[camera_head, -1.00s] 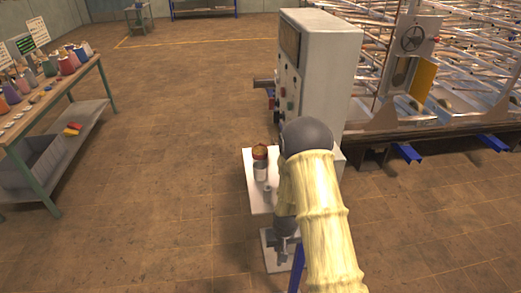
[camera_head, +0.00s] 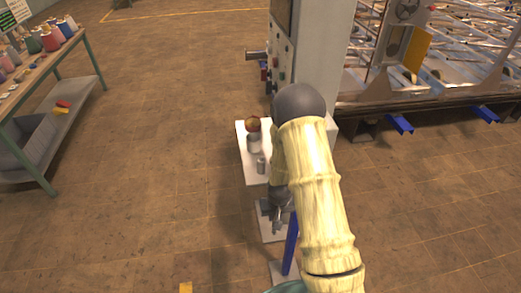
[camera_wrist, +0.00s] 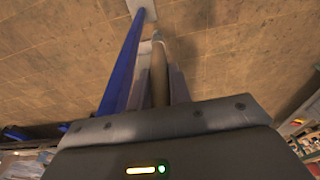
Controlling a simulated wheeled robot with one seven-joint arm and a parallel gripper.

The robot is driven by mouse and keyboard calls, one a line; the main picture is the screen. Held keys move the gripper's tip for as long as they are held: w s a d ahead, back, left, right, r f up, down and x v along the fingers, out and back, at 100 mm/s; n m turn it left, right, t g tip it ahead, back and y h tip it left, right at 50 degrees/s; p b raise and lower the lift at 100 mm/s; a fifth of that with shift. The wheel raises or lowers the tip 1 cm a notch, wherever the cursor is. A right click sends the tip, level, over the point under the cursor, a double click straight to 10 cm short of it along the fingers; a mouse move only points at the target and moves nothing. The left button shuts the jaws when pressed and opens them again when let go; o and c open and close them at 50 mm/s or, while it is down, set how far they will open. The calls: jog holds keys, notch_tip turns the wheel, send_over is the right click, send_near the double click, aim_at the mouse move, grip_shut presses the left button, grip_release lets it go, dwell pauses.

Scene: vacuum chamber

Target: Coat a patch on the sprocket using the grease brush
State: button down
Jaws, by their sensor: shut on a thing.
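My gripper (camera_head: 277,216) hangs below my arm beside the front edge of a small white stand, partly hidden by the arm. In the wrist view my gripper (camera_wrist: 161,85) is shut on a brown, slim handle, which looks like the grease brush (camera_wrist: 158,72); it points away from the palm and has a pale end. On the white stand are a container with a reddish-brown top (camera_head: 253,130) and a small grey cylinder (camera_head: 261,165). I cannot make out the sprocket for certain in either view.
A blue leg (camera_wrist: 124,62) runs close beside the gripper. A tall grey control cabinet (camera_head: 309,55) stands behind the white stand (camera_head: 245,172). Blue-footed racking (camera_head: 400,124) is at right.

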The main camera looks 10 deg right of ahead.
dwell(0.6)
jog(key=s+f, duration=0.4)
jog(key=f, duration=1)
jog(key=shift+f, duration=0.4)
jog(key=shift+a, duration=0.15)
